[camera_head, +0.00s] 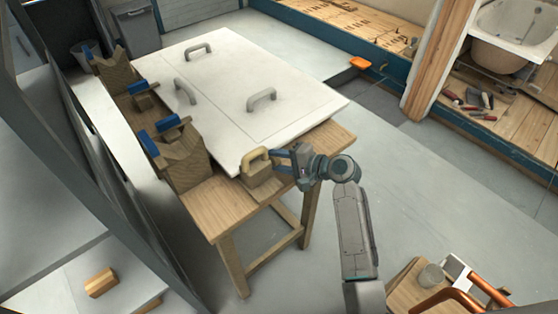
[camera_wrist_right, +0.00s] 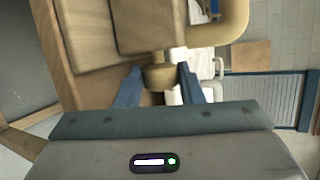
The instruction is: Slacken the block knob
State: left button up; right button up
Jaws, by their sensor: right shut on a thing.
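The block knob (camera_wrist_right: 160,76) is a short brown cylinder on the side of a wooden block (camera_wrist_right: 90,30). It sits between the two blue fingers of my right gripper (camera_wrist_right: 160,82), which is shut on it. In the head view, the block (camera_head: 257,181) stands at the near corner of the table, with a tan loop handle (camera_head: 254,156) on top. My right gripper (camera_head: 279,162) reaches it from the right, and the knob is hidden there by the fingers. My left gripper is not in view.
A white panel (camera_head: 220,115) with several grey handles lies on the wooden table (camera_head: 232,210). Notched wooden blocks (camera_head: 185,170) with blue parts line its left edge. Copper pipes (camera_head: 465,296) are at the lower right.

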jog(key=o, duration=1)
jog(key=shift+c, duration=0.2)
